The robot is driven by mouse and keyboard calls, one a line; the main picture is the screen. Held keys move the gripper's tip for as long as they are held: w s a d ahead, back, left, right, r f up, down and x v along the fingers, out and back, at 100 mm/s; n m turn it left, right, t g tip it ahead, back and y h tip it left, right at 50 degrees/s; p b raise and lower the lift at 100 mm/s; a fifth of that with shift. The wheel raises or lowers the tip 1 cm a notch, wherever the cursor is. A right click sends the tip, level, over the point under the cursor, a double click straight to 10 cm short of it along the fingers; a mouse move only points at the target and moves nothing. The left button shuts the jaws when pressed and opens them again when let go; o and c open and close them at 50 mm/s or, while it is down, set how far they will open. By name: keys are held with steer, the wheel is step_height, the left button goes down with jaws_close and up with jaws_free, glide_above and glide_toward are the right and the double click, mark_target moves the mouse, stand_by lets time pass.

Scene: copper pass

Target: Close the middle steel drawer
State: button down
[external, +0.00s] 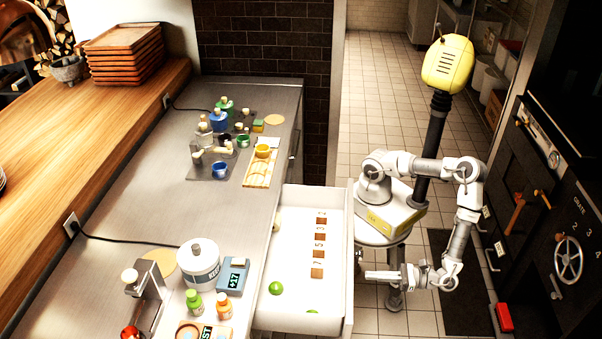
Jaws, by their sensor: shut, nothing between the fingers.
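A drawer (335,230) stands pulled out from the steel counter, with a white inside and a pale front panel (349,255). In it lie a row of small brown numbered tiles (318,255), a green round item (276,288), another green item at the near edge and a pale round item. Whether other drawers lie above or below it is hidden. My gripper (370,275) is shut and empty, just right of the drawer front and pointing left at it. I cannot tell whether it touches the panel.
The steel counter (150,185) holds bottles, a white tub (199,264), a blue scale (232,277) and cups. A dark cabinet with a handwheel (568,260) stands at right, with a red block (505,317) on the floor. Tiled floor is open behind my base.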

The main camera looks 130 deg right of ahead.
steer(key=shift+b+x, duration=0.6)
steer(key=shift+x, duration=1.45)
